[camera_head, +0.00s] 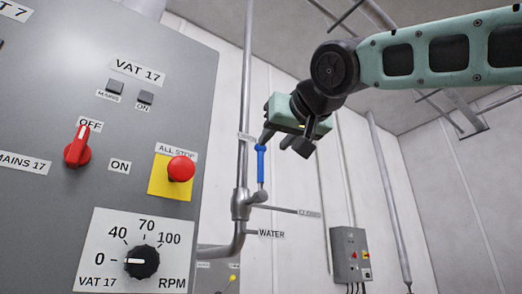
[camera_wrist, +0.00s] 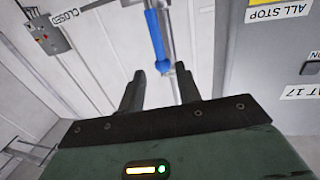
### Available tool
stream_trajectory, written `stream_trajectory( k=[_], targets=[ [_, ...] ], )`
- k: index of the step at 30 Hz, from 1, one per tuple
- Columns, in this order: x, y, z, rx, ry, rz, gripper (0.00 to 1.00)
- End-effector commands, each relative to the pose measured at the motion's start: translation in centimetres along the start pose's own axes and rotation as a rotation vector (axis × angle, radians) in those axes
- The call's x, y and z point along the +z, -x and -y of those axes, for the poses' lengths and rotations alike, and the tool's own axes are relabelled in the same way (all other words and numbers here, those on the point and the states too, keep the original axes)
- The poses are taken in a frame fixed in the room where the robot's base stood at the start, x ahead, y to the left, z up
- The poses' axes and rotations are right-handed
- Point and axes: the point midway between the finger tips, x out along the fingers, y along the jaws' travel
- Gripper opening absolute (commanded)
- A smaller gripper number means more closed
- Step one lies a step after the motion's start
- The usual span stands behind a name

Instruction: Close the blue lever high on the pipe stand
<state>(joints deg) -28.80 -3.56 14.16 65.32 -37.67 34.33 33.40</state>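The blue lever (camera_head: 261,166) stands upright beside the grey pipe stand (camera_head: 242,204) in the head view, rising from a metal pivot at its lower end. A small label by its upper end is too small to read surely. A rod with another label sticks out to the right at pivot height. My gripper (camera_head: 286,142) is at the lever's upper end, open, with its fingers apart. In the wrist view the lever (camera_wrist: 157,38) lies beyond and between the open fingertips (camera_wrist: 160,84). I see no finger closed on it; contact cannot be told.
A grey control panel (camera_head: 125,190) with a red switch, a red stop button (camera_head: 181,169) and a black dial fills the left. A WATER label (camera_head: 271,234) is below the lever. A grey wall box (camera_head: 350,254) hangs at lower right. Space right of the lever is free.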

Motion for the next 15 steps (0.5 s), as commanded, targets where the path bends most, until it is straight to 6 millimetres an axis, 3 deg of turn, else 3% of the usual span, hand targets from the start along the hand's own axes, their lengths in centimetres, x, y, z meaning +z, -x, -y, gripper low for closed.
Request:
stream_trajectory(
  k=[7,15],
  targets=[
    [-0.2,-5.2,0.0,0.000,0.000,0.003,0.34],
    [-0.1,-8.0,0.0,0.000,0.000,0.000,0.34]
  ],
)
